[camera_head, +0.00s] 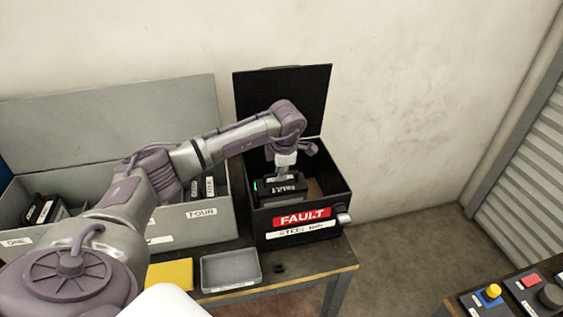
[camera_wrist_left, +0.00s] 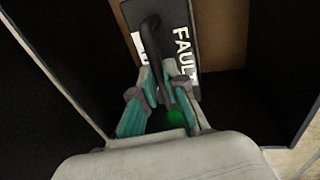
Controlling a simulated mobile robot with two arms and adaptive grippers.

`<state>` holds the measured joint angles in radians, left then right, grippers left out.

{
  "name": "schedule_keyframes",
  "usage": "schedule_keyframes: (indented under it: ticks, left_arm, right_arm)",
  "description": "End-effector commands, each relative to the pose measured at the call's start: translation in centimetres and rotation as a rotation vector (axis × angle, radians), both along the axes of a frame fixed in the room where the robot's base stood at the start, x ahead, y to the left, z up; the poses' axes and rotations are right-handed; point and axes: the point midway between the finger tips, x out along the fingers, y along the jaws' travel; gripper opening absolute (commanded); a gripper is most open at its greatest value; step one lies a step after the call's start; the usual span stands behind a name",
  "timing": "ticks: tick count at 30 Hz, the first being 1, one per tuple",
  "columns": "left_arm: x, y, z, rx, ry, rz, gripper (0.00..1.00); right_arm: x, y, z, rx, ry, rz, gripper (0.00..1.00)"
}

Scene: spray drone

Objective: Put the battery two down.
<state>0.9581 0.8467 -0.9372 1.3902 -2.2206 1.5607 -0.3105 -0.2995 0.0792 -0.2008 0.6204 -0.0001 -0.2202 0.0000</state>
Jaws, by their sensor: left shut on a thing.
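My left gripper (camera_head: 284,166) reaches down into the open black box marked FAULT (camera_head: 303,217). It is shut on the handle of a black battery (camera_head: 283,189), taken as battery two; I cannot read a number on it. The battery has a FAULT label and a small green light and is inside the box walls. In the left wrist view the gripper (camera_wrist_left: 160,105) closes around the dark handle, and the battery's FAULT label (camera_wrist_left: 182,45) shows beyond it. I cannot tell whether the battery touches the box floor. My right gripper is not in view.
A grey open case (camera_head: 190,225) with numbered labels stands left, holding several dark batteries. A yellow cloth (camera_head: 169,275), a grey tray (camera_head: 231,270) and a small black item (camera_head: 279,268) lie in front on the table. The black box's lid (camera_head: 285,95) stands open behind it.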

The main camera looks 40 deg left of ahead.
Motion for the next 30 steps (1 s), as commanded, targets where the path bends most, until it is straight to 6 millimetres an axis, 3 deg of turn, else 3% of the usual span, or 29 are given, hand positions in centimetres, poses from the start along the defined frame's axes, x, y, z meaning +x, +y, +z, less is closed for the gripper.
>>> schedule_keyframes:
  ticks: [12,13,17,27,30]
  left_arm:
    - [0.2,0.0,-0.8,0.001,-0.01,0.0,0.0]
    - [0.0,0.0,-1.2,0.001,0.0,-0.001,0.15]
    - [0.0,0.0,-1.2,0.0,0.0,-0.001,0.36]
    - [0.0,0.0,-1.0,0.0,-0.001,-0.001,0.36]
    - [-0.1,-0.1,-0.1,0.001,-0.003,0.0,0.36]
  right_arm:
    - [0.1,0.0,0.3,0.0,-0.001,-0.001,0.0]
    - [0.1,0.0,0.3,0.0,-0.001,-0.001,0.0]
    - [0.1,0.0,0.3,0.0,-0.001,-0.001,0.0]
    - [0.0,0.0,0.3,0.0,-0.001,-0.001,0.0]
    - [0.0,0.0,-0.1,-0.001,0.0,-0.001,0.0]
